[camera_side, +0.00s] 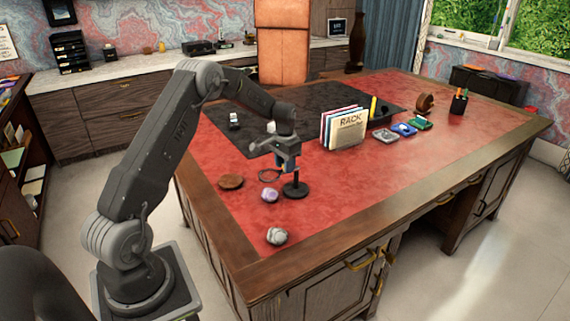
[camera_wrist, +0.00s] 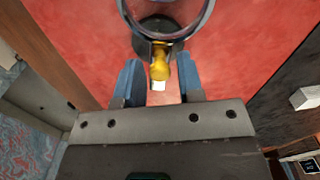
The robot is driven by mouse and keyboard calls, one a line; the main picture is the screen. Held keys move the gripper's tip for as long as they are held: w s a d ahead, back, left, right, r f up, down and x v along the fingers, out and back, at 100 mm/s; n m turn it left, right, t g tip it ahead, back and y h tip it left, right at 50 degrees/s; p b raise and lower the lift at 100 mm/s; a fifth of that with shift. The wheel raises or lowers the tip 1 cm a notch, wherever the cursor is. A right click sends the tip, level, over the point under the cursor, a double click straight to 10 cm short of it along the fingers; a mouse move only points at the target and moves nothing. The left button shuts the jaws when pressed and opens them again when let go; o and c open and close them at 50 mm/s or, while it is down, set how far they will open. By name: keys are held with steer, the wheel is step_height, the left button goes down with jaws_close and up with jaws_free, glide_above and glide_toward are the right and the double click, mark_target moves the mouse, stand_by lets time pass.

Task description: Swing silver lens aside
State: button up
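The silver lens (camera_wrist: 206,16) is a round rim with a short yellow-gold handle (camera_wrist: 158,62), at the top of the wrist view. In the side view its ring (camera_side: 261,178) shows just left of a black stand (camera_side: 295,190) on the red desk top. The stand's dark round base (camera_wrist: 155,42) lies below the ring in the wrist view. My gripper (camera_wrist: 158,88) is open, its two blue fingers on either side of the handle's end with gaps visible on both sides. In the side view my gripper (camera_side: 283,164) is low over the stand and partly hides it.
A brown disc (camera_side: 231,182), a purple stone (camera_side: 270,194) and a grey stone (camera_side: 277,236) lie left of and in front of the stand. A folder rack (camera_side: 343,128) stands behind to the right. The desk's front right is clear.

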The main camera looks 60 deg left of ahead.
jaws_close()
steer(key=shift+a+m, duration=0.1)
steer(key=shift+m, duration=0.2)
steer(key=shift+w+a+m, duration=0.45)
steer(key=shift+a+m, duration=0.1)
steer(key=shift+m, duration=1.5)
steer(key=shift+w+a+m, duration=0.5)
steer(key=shift+a+m, duration=0.05)
steer(key=shift+m, duration=1.45)
steer(key=shift+w+a+m, duration=0.45)
steer(key=shift+a+m, duration=0.1)
steer(key=shift+m, duration=1.5)
steer(key=shift+o, duration=1.2)
jaws_free()
